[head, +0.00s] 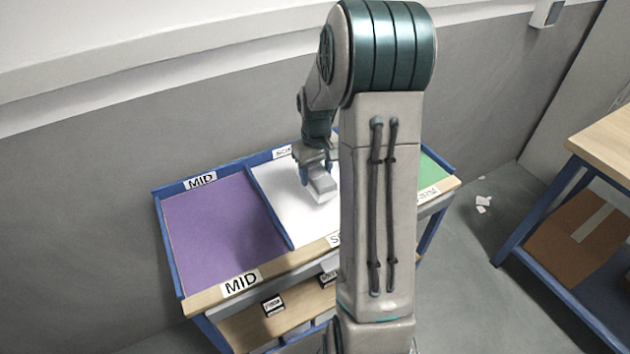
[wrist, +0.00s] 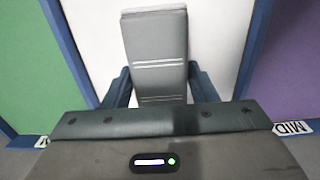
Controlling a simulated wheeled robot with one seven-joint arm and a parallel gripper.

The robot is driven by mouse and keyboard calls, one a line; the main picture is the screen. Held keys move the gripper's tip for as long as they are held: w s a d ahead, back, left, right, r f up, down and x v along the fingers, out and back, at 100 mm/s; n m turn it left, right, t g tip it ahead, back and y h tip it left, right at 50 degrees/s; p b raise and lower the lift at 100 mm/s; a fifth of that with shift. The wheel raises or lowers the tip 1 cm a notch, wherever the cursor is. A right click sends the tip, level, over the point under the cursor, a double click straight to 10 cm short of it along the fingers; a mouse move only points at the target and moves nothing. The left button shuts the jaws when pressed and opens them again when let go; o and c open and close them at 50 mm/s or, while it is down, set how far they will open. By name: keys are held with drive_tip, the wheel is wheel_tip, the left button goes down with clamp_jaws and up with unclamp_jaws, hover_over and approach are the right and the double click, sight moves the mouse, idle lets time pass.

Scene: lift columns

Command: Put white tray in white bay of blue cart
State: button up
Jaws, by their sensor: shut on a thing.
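The blue cart (head: 299,263) has a top with a purple bay (head: 222,225), a white bay (head: 284,196) in the middle and a green bay (head: 437,171). My gripper (head: 316,172) is over the white bay, shut on a small pale grey-white box-like thing (head: 321,187), which I take to be the white tray. In the wrist view my gripper (wrist: 161,88) has a finger on each side of this thing (wrist: 157,45), with the white bay floor (wrist: 220,30) around it. I cannot tell whether it touches the floor. My arm hides the white bay's right part.
Low blue dividers (wrist: 68,45) edge the white bay. A lower shelf (head: 290,308) holds small dark labelled items. A wall stands behind the cart. At right is a wooden-topped blue table (head: 606,142) with a cardboard box (head: 575,235). White scraps (head: 483,204) lie on the floor.

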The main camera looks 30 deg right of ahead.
drive_tip(key=shift+w+a+f+p, duration=0.1)
drive_tip(key=shift+f+p, duration=0.2)
drive_tip(key=shift+f, duration=1.8)
drive_tip(key=shift+f, duration=0.2)
drive_tip(key=o, duration=0.8)
drive_tip(key=shift+r, duration=0.1)
